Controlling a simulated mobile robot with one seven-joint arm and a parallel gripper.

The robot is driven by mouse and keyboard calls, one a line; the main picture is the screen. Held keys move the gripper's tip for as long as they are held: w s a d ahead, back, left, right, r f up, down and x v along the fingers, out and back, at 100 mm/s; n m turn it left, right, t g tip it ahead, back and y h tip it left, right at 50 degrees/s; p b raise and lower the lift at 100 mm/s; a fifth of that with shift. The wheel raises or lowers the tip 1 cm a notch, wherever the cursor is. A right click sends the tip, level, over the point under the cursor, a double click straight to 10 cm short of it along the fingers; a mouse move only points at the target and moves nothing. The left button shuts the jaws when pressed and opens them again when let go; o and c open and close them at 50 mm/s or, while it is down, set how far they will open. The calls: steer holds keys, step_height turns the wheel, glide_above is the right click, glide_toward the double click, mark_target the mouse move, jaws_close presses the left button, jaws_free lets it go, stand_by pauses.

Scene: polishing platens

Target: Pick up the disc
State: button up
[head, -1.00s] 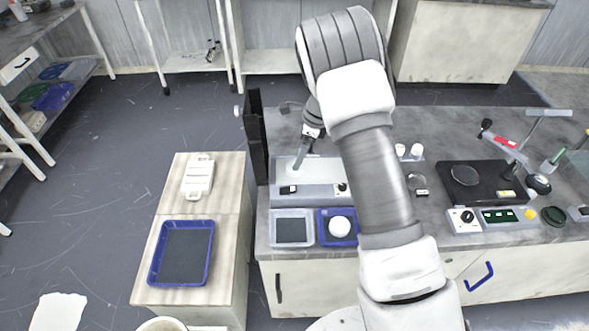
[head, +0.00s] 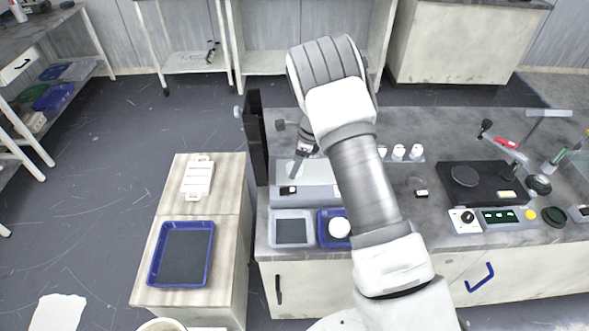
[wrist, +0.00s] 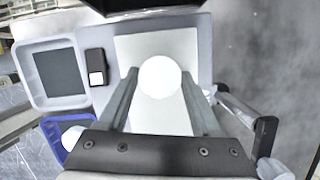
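A white round disc (wrist: 160,77) shows in the wrist view between the two fingers of my gripper (wrist: 160,80), over a pale panel (wrist: 158,122). My gripper is open, with one finger at each side of the disc. Whether the fingertips touch its rim cannot be told. In the head view my gripper (head: 297,170) points down over the grey bench unit, and the disc between its fingers cannot be made out. Another white round piece (head: 340,228) sits in a small blue tray (head: 322,240), which also shows in the wrist view (wrist: 53,145).
A grey tray (head: 292,243) stands left of the blue one. A black upright panel (head: 256,140) rises at the bench's left end. A black polishing unit (head: 485,187) stands to the right. A larger blue tray (head: 209,255) lies on the left cabinet.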

steer(key=c, duration=0.9)
steer(key=shift+r, duration=0.1)
